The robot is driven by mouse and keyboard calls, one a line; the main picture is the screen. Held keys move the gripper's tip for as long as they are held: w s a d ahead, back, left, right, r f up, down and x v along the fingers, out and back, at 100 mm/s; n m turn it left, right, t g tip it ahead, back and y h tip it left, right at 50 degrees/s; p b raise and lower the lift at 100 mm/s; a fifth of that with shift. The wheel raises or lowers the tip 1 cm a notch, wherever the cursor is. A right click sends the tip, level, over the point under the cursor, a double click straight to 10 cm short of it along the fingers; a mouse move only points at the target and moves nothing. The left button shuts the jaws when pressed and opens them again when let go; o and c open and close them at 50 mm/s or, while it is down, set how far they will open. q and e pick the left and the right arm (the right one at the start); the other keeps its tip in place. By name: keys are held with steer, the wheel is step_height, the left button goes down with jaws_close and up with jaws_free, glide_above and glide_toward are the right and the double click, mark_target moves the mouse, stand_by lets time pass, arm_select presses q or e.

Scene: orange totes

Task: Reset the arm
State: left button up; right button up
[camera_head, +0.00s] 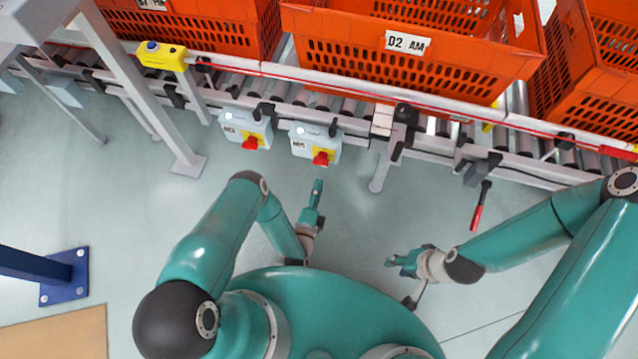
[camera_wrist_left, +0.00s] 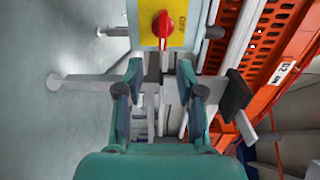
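My left arm reaches forward in the head view, and its teal left gripper (camera_head: 316,195) is over the floor just short of a switch box. In the left wrist view the left gripper (camera_wrist_left: 160,80) has its two fingers apart with nothing held between them. A switch box with a red knob on a yellow plate (camera_wrist_left: 178,22) shows beyond the fingertips. My right gripper (camera_head: 396,262) is over the floor in front of my body, pointing left. Nothing shows in it, and its finger gap is too small to make out.
A roller conveyor (camera_head: 350,110) runs across the front, carrying orange totes (camera_head: 440,62). Two grey switch boxes with red knobs (camera_head: 320,157) hang on its near side. A red-handled lever (camera_head: 480,208) hangs right. A blue post base (camera_head: 66,277) stands left. Floor between is clear.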

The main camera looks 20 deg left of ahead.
arm_select(q)
steer(key=shift+d, duration=0.1)
stand_by(0.3)
steer(key=w+a+r+n+g+h, duration=0.1)
steer(key=w+r, duration=0.5)
steer(key=r, duration=0.3)
steer(key=w+a+r+g+h, duration=0.1)
steer(key=w+a+r, duration=0.1)
steer(key=w+r, duration=0.45)
steer(key=s+d+f+n+g+h, duration=0.25)
steer(key=s+n+g, duration=0.6)
steer(key=s, duration=0.65)
steer(key=s+d+f+n+g+h, duration=0.1)
steer(key=s+d+f+n+g, duration=0.15)
steer(key=s+n+g, duration=0.95)
steer(key=s+r+m+t+p, duration=0.2)
steer(key=r+t+p, duration=0.3)
steer(key=r+p, duration=1.3)
steer(key=shift+s+d+r, duration=0.15)
steer(key=shift+s+r, duration=0.4)
steer(key=shift+r, duration=0.05)
